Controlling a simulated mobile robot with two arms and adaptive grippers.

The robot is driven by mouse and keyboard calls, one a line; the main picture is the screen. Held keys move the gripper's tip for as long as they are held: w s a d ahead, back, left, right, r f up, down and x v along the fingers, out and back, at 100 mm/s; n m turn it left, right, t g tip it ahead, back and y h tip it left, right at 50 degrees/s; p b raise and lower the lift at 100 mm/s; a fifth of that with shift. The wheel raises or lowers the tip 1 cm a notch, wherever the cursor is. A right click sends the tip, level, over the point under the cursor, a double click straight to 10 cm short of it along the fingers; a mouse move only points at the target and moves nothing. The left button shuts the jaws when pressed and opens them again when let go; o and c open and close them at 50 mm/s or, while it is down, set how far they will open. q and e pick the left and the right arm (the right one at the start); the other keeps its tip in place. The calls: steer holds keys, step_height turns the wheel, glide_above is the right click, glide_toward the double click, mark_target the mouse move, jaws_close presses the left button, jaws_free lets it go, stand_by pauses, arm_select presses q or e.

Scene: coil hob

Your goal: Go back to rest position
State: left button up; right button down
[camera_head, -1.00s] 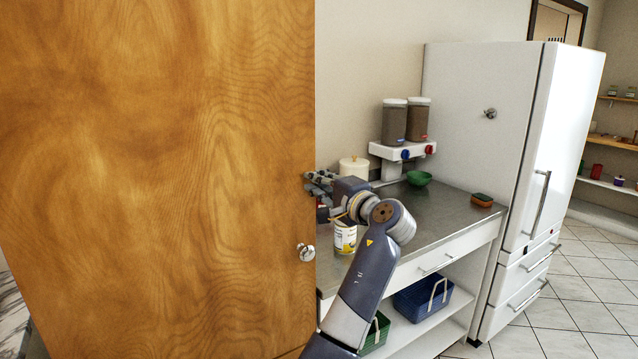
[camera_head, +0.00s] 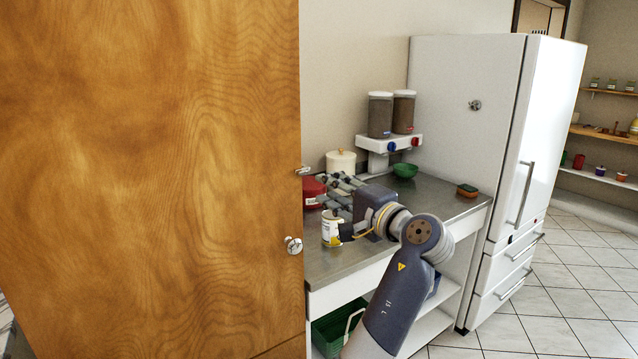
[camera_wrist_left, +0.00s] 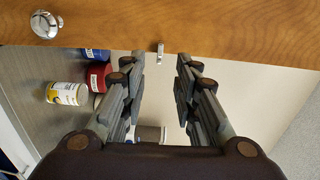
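My left gripper (camera_head: 332,188) is over the counter, just right of the wooden door's edge. In the left wrist view the gripper (camera_wrist_left: 157,68) is open, its two fingers apart with nothing held between them. The wooden door (camera_head: 150,170) fills the left of the head view. It carries a round knob (camera_head: 293,245) and a small metal catch (camera_head: 303,170). The catch also shows beyond the fingertips in the left wrist view (camera_wrist_left: 160,50). My right gripper is not in view.
On the counter (camera_head: 440,198) stand a yellow-labelled can (camera_head: 331,229), a red container (camera_head: 313,190), a cream canister (camera_head: 340,161), a green bowl (camera_head: 405,170) and a sponge (camera_head: 467,190). A dispenser (camera_head: 390,142) is behind. A white fridge (camera_head: 465,140) stands right; tiled floor (camera_head: 560,300) is clear.

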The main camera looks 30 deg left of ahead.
arm_select(q)
steer(key=shift+v, duration=0.75)
